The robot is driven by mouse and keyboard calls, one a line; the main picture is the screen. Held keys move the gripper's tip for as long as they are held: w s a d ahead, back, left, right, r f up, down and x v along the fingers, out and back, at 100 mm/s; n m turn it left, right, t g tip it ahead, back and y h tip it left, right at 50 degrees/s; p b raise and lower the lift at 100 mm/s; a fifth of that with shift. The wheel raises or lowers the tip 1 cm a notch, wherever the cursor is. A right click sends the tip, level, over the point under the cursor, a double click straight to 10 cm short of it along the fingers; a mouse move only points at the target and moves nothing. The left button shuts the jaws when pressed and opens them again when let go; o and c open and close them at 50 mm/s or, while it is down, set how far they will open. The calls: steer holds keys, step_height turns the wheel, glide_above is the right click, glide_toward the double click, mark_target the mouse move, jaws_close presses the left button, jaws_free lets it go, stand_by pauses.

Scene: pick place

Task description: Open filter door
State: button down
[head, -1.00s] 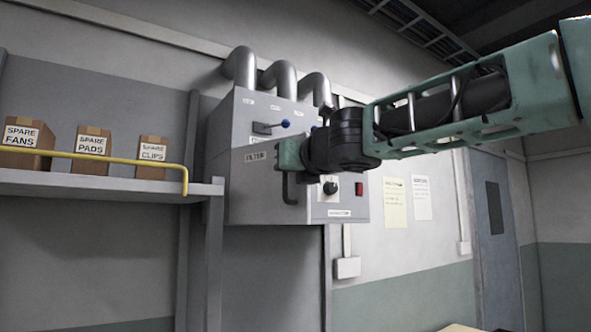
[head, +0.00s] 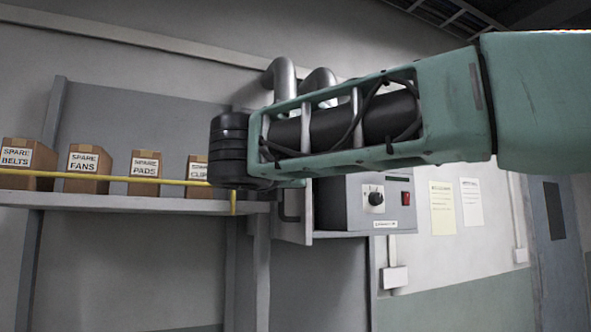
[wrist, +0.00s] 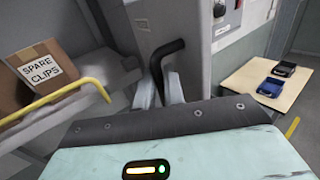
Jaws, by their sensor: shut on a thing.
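The grey filter door (head: 300,225) is on the grey wall unit (head: 340,200). In the head view it stands swung out, seen nearly edge-on, partly hidden behind my arm. Its dark bent handle (head: 287,208) shows just below my arm. In the wrist view the black handle (wrist: 168,50) runs down the door panel (wrist: 190,40) between my fingers. My gripper (wrist: 160,88) is shut on the handle. The head view hides my fingers behind the arm and wrist.
A shelf (head: 120,200) with a yellow rail (head: 100,178) and several cardboard boxes stands close left of the door; the spare clips box (wrist: 40,70) is near my gripper. A table (wrist: 265,85) with two dark objects is at right.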

steer(key=shift+w+a+h, duration=0.15)
steer(key=shift+a+h, duration=0.1)
steer(key=shift+h, duration=0.15)
steer(key=c, duration=1.5)
jaws_free()
steer(key=shift+w+f, duration=0.15)
steer(key=shift+w, duration=0.05)
steer(key=s+a+b, duration=0.2)
steer(key=s+b, duration=0.2)
steer(key=s, duration=1.3)
steer(key=shift+s+a, duration=0.25)
